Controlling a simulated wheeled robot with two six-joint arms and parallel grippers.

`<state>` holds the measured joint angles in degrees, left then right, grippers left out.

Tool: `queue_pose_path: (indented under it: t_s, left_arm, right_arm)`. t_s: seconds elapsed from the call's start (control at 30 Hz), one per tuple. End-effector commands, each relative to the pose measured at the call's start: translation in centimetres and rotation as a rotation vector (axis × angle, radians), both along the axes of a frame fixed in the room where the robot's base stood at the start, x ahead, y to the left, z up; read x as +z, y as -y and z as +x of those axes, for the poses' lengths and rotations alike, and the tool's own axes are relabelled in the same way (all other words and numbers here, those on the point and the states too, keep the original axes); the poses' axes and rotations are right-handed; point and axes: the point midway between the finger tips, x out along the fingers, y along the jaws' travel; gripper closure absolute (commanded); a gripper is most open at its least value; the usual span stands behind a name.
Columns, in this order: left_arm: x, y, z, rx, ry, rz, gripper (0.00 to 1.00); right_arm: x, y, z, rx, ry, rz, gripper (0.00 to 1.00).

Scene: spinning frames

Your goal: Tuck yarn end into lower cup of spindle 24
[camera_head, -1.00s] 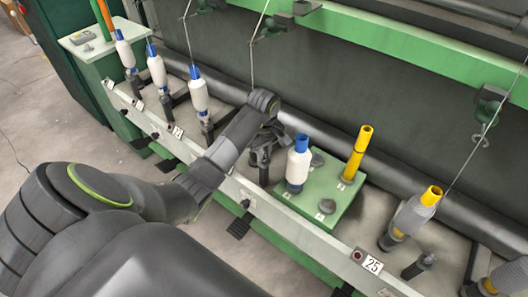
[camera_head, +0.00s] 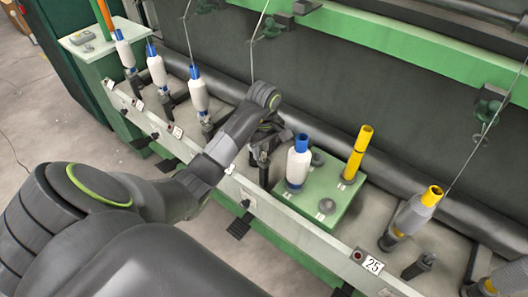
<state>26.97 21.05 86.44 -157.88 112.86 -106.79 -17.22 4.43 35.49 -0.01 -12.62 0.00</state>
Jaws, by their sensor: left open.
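My left gripper (camera_head: 265,146) hangs over the spindle rail, fingers pointing down, open, partly hidden by my wrist. A dark spindle post (camera_head: 263,172) without a bobbin shows just below it; I cannot read its number, as my left arm covers that stretch of the rail. I take it to be spindle 24, but cannot tell. A thin yarn (camera_head: 252,55) runs down from above behind my wrist, where its lower end is hidden. The lower cup cannot be made out. My right gripper is not in view.
A green block (camera_head: 330,203) right of the gripper carries a white bobbin with blue top (camera_head: 299,163) and a yellow tube (camera_head: 357,155). Several white bobbins stand on the left. A grey bobbin (camera_head: 410,215) on a yellow tube stands on the right, near the label 25 (camera_head: 373,265).

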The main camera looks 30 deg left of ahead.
Motion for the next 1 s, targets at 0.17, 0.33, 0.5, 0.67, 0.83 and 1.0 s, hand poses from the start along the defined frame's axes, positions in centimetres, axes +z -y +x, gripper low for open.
queue_pose_path:
  t_s: [0.17,0.33,0.5,0.67,0.83,1.0]
  left_arm:
    - [3.1,0.0,0.0,0.0,0.001,0.001,0.6]
    - [5.4,0.0,0.0,0.0,0.001,0.001,0.6]
    - [7.5,0.0,0.0,0.0,0.001,0.001,0.6]
    - [9.5,0.0,0.0,0.0,0.001,0.001,0.6]
    - [11.6,0.0,0.0,0.0,0.001,0.0,0.6]
    - [13.7,0.0,0.0,0.0,0.001,0.0,0.6]
  right_arm:
    - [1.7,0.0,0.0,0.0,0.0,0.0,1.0]
    - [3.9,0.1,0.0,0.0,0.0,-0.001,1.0]
    - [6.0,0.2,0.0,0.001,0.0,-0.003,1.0]
    - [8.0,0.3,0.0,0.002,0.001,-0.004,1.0]
    - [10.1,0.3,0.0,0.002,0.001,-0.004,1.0]
    - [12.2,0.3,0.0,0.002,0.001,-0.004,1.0]
